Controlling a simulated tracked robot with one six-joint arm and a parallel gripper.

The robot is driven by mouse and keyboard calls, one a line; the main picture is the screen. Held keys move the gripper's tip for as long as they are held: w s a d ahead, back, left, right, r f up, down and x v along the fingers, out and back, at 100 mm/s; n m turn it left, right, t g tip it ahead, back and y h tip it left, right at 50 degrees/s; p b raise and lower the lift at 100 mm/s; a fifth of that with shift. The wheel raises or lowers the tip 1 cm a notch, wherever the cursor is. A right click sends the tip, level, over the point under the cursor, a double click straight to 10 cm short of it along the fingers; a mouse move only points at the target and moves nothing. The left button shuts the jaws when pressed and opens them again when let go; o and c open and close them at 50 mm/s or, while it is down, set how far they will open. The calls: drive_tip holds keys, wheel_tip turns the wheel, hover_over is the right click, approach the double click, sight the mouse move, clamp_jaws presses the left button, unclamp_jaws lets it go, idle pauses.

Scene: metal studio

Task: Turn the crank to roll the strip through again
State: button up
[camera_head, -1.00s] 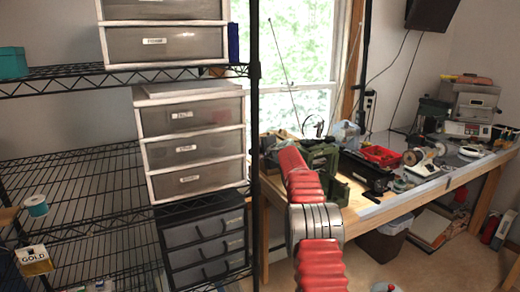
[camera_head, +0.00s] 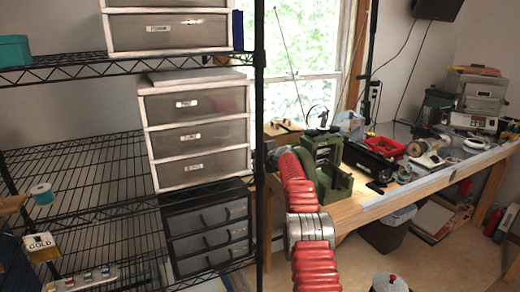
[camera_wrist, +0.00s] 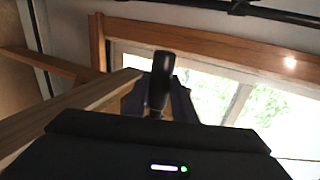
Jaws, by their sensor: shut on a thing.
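The green rolling mill (camera_head: 335,180) stands on the left end of the wooden workbench. My red arm reaches up along its left side, and my gripper is mostly hidden at the arm's far end in the head view. In the wrist view a dark upright crank handle (camera_wrist: 160,85) stands between the fingers of my gripper (camera_wrist: 158,100). My gripper is shut on this handle. The rest of the crank is hidden behind the gripper and arm. I cannot make out the strip in either view.
A black wire shelf (camera_head: 90,210) with drawer units (camera_head: 198,135) stands close on the left of my arm. The bench (camera_head: 375,207) holds a red bin (camera_head: 387,148) and several tools to the right.

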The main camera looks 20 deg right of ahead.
drive_tip(key=shift+w+f, duration=0.2)
drive_tip(key=shift+f, duration=0.55)
drive_tip(key=shift+w+f, duration=0.2)
drive_tip(key=shift+f, duration=0.55)
drive_tip(key=shift+r, duration=0.2)
drive_tip(key=o, duration=1)
drive_tip(key=shift+w, duration=0.15)
drive_tip(key=shift+o, duration=0.2)
drive_tip(key=shift+s+r, duration=0.1)
drive_tip(key=shift+s, duration=0.1)
drive_tip(key=v, duration=0.6)
drive_tip(key=shift+s, duration=0.35)
